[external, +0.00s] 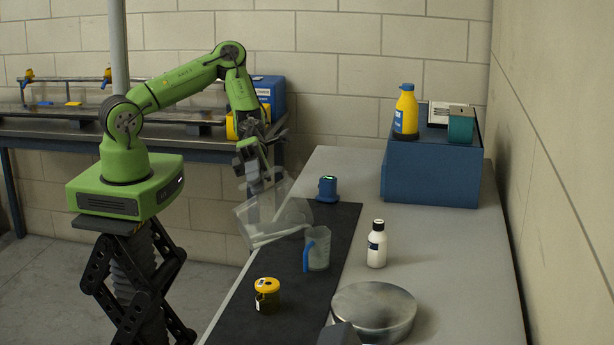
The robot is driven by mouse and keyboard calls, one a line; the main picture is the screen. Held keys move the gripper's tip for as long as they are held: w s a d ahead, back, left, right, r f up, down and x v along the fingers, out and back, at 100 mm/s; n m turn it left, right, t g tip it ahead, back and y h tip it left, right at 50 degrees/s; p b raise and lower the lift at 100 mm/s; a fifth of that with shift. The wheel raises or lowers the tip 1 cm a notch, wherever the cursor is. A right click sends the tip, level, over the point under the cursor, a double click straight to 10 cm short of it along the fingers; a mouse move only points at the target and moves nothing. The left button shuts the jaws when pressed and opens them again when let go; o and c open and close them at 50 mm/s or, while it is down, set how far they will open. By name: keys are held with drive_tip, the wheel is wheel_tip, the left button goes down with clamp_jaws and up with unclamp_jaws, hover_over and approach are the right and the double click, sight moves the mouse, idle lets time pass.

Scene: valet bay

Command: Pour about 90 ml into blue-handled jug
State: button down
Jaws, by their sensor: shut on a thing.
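The blue-handled jug (319,251) is a small clear jug standing upright on the dark mat, its blue handle facing left. My gripper (262,178) is above the mat, up and left of that jug, and is shut on a larger clear jug (268,218). The larger jug is tilted with its mouth side toward the right, close to and above the blue-handled jug's rim. I cannot tell whether they touch. No stream shows clearly, and the liquid level in either jug is too faint to read.
To the right stand a white bottle (376,246) and a round metal pan (373,310). A blue box (432,172) at the back carries a yellow bottle (406,112).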

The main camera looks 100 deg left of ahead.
sight(231, 213)
drive_tip(key=shift+w+a+r+n+p, duration=0.6)
drive_tip(key=shift+w+p, duration=0.25)
drive_tip(key=shift+p, duration=0.8)
idle(0.4)
drive_tip(key=shift+r+h+p, duration=0.2)
drive_tip(key=shift+h+p, duration=0.1)
drive_tip(key=shift+p, duration=0.1)
drive_tip(key=shift+s+d+f+b, duration=0.15)
drive_tip(key=shift+f+b, duration=0.1)
drive_tip(key=shift+b, duration=0.15)
drive_tip(key=s+d+f+m+b, duration=0.1)
drive_tip(key=f, duration=0.1)
drive_tip(key=s+d+f+m+y+b, duration=0.1)
drive_tip(key=s+f+m+b, duration=0.1)
drive_tip(key=s+d+f+m+y+b, duration=0.1)
drive_tip(key=s+f+b, duration=0.1)
drive_tip(key=shift+s+d+f+m, duration=0.2)
drive_tip(key=shift+s+d+m, duration=0.1)
drive_tip(key=shift+m, duration=0.1)
drive_tip(key=shift+w+t, duration=0.1)
drive_tip(key=shift+t, duration=0.2)
drive_tip(key=shift+s+d+f+m+y+b, duration=0.15)
drive_tip(key=shift+s+f+m+y+b, duration=0.15)
drive_tip(key=shift+f, duration=0.2)
drive_tip(key=shift+s+d+f+m+y+b, duration=0.1)
drive_tip(key=shift+f+m+b, duration=0.1)
drive_tip(key=shift+f+m, duration=0.25)
